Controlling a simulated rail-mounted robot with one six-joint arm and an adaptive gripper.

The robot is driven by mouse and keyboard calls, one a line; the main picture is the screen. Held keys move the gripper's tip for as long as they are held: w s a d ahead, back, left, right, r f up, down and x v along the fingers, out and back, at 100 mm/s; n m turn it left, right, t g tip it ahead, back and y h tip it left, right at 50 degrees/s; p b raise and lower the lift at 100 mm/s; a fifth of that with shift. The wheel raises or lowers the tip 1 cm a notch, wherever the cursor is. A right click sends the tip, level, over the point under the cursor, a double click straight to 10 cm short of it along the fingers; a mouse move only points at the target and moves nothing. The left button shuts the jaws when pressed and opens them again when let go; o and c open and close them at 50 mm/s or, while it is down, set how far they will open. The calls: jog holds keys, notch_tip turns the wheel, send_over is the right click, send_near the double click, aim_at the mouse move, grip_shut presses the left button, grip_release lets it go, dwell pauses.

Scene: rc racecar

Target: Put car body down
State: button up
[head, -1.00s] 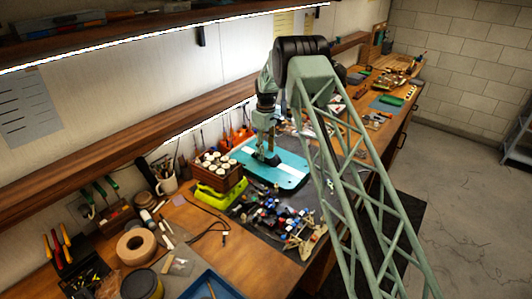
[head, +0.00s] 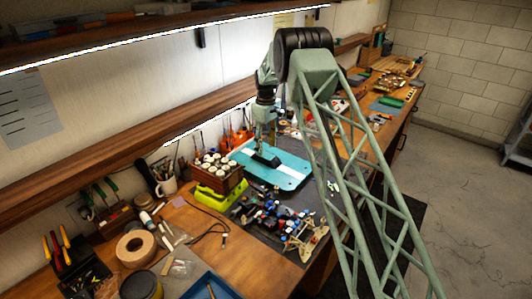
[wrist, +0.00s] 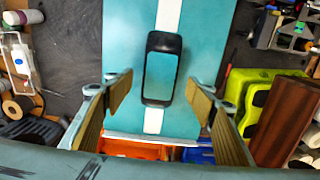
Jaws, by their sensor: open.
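The car body (head: 290,175) is a flat teal shell with a white stripe and a raised black-framed cabin. It lies on the dark mat of the workbench, and I see no tilt in it. In the wrist view the car body (wrist: 190,30) is below me, with its cabin (wrist: 162,68) between my fingers. My gripper (head: 259,148) is open just above the cabin. In the wrist view the gripper's (wrist: 162,95) two tan-padded fingers stand wide apart on either side of the cabin, clear of it. Part of the shell's far edge is hidden behind my arm in the head view.
A brown box of white-topped jars (head: 218,172) and a lime-green case (head: 215,197) stand left of the body. The car chassis parts (head: 280,215) lie in front of it. Orange bins (head: 238,136) are behind, near the wall. A shelf (head: 130,150) overhangs the back.

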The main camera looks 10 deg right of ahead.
notch_tip(320, 180, up, 8)
jog(key=shift+b, duration=0.3)
jog(key=shift+o, duration=0.5)
jog(key=shift+r, duration=0.15)
dwell(0.3)
